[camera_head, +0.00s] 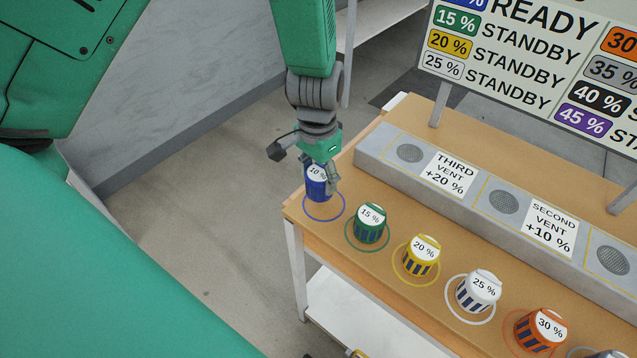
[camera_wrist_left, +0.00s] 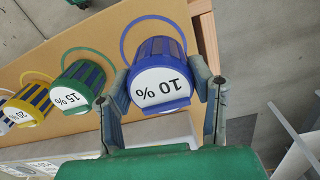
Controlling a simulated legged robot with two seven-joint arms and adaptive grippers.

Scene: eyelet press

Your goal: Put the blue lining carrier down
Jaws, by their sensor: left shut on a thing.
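The blue lining carrier (camera_head: 317,184) is a small ribbed cup with a white top marked 10 %. My left gripper (camera_head: 320,178) is shut on it, one finger on each side. It also shows in the left wrist view (camera_wrist_left: 160,77) between the two fingers. The carrier looks upright, near the left end of the table. A blue ring (camera_head: 324,219) is drawn on the table there. The carrier overlaps the ring's far part in the head view and seems slightly raised; the gap under it is hard to judge. My right gripper is not in view.
Green (camera_head: 369,229), yellow (camera_head: 416,264), white (camera_head: 474,299) and orange (camera_head: 535,333) carriers stand in a row in their own rings on the table (camera_head: 347,233). A grey vent block (camera_head: 375,157) runs behind them. A status board (camera_head: 520,60) stands further back.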

